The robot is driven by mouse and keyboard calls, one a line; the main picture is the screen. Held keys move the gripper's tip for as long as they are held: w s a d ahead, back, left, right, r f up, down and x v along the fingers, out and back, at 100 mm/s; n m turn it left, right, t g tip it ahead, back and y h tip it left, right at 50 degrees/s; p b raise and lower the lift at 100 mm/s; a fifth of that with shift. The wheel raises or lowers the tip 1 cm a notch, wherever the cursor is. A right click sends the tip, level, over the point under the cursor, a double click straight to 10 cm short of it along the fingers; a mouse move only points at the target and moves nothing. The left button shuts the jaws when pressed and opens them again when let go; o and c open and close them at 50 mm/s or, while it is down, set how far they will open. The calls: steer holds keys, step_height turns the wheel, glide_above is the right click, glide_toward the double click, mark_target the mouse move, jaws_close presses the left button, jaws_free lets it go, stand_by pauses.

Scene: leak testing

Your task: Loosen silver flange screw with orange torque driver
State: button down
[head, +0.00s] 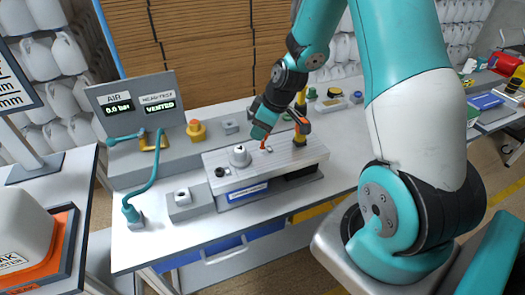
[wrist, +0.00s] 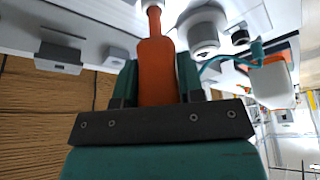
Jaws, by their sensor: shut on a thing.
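My gripper (wrist: 157,72) is shut on the orange torque driver (wrist: 157,50), with one teal finger on each side of its handle. In the head view my gripper (head: 264,130) is above the pale fixture block (head: 310,154), and the driver (head: 263,145) points down from it. The driver's lower end is at a small silver piece on the block's top, likely the silver flange screw (head: 267,151). I cannot tell whether the tip is seated in it. In the wrist view the tip is at the top edge.
A silver round fitting (head: 240,156) and a black knob (head: 220,172) stand left of the driver. A yellow-and-black upright tool (head: 301,118) stands close on the right. An air panel (head: 135,105) reads "VENTED". The front of the white bench (head: 165,240) is clear.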

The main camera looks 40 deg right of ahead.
steer(key=shift+n+g+y+b, duration=0.4)
steer(key=shift+n+b, duration=0.05)
steer(key=shift+n, duration=1.05)
steer(key=shift+m, duration=0.3)
steer(key=shift+r+p, duration=0.95)
steer(key=shift+r, duration=0.6)
steer(key=shift+r+p, duration=1.4)
steer(key=shift+r, duration=0.6)
